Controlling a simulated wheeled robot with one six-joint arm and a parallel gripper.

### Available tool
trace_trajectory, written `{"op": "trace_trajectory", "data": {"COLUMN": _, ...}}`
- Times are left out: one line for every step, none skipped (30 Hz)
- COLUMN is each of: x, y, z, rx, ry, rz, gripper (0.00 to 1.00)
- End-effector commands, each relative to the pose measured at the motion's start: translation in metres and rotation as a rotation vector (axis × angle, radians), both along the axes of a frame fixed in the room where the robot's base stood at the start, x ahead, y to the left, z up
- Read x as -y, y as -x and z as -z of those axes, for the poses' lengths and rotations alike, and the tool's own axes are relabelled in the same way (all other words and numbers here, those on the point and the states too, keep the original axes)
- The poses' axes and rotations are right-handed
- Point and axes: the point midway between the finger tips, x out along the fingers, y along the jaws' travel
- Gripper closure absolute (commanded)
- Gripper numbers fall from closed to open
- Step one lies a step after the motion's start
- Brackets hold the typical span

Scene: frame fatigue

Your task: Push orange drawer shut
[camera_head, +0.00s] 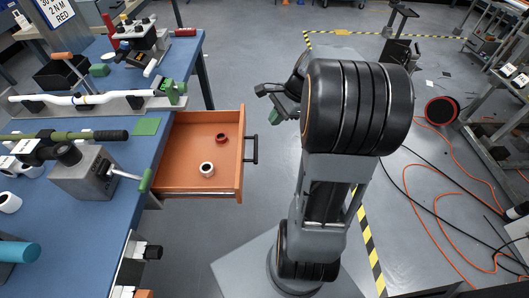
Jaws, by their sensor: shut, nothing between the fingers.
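The orange drawer (178,177) stands pulled out from the right side of the blue workbench (60,220). A black bar handle (251,149) is on its right-hand front. A dark red ring (221,139) and a white ring-like part (206,169) lie inside it. My gripper (268,92) is up and to the right of the drawer, apart from the handle. It is shut and empty; its fingertips are small and partly hidden behind my arm.
The bench carries a clamp block (88,174), a white tube in a fixture (80,99) and a vise-like device (138,38). Grey floor between drawer and my base is clear. Orange cables (440,215) and a striped yellow-black line lie on the right.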

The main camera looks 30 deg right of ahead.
Motion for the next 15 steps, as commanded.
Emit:
{"op": "trace_trajectory", "data": {"x": 0.022, "y": -0.004, "z": 0.029, "rx": -0.031, "ry": -0.063, "rz": 0.115, "gripper": 1.0}}
{"op": "trace_trajectory", "data": {"x": 0.032, "y": -0.005, "z": 0.036, "rx": -0.045, "ry": -0.098, "rz": 0.173, "gripper": 1.0}}
{"op": "trace_trajectory", "data": {"x": 0.043, "y": -0.007, "z": 0.044, "rx": -0.062, "ry": -0.139, "rz": 0.241, "gripper": 1.0}}
{"op": "trace_trajectory", "data": {"x": 0.051, "y": -0.007, "z": 0.049, "rx": -0.074, "ry": -0.167, "rz": 0.287, "gripper": 1.0}}
{"op": "trace_trajectory", "data": {"x": 0.058, "y": -0.008, "z": 0.053, "rx": -0.083, "ry": -0.191, "rz": 0.326, "gripper": 1.0}}
{"op": "trace_trajectory", "data": {"x": 0.065, "y": -0.009, "z": 0.058, "rx": -0.094, "ry": -0.219, "rz": 0.368, "gripper": 1.0}}
{"op": "trace_trajectory", "data": {"x": 0.07, "y": -0.009, "z": 0.061, "rx": -0.099, "ry": -0.235, "rz": 0.393, "gripper": 1.0}}
{"op": "trace_trajectory", "data": {"x": 0.072, "y": -0.01, "z": 0.064, "rx": -0.104, "ry": -0.25, "rz": 0.414, "gripper": 1.0}}
{"op": "trace_trajectory", "data": {"x": 0.075, "y": -0.01, "z": 0.068, "rx": -0.11, "ry": -0.263, "rz": 0.434, "gripper": 1.0}}
{"op": "trace_trajectory", "data": {"x": 0.076, "y": -0.011, "z": 0.071, "rx": -0.113, "ry": -0.271, "rz": 0.444, "gripper": 1.0}}
{"op": "trace_trajectory", "data": {"x": 0.075, "y": -0.012, "z": 0.074, "rx": -0.116, "ry": -0.277, "rz": 0.452, "gripper": 1.0}}
{"op": "trace_trajectory", "data": {"x": 0.073, "y": -0.014, "z": 0.078, "rx": -0.117, "ry": -0.281, "rz": 0.459, "gripper": 1.0}}
{"op": "trace_trajectory", "data": {"x": 0.071, "y": -0.015, "z": 0.081, "rx": -0.117, "ry": -0.283, "rz": 0.459, "gripper": 1.0}}
{"op": "trace_trajectory", "data": {"x": 0.068, "y": -0.017, "z": 0.085, "rx": -0.118, "ry": -0.282, "rz": 0.459, "gripper": 1.0}}
{"op": "trace_trajectory", "data": {"x": 0.064, "y": -0.019, "z": 0.09, "rx": -0.119, "ry": -0.281, "rz": 0.458, "gripper": 1.0}}
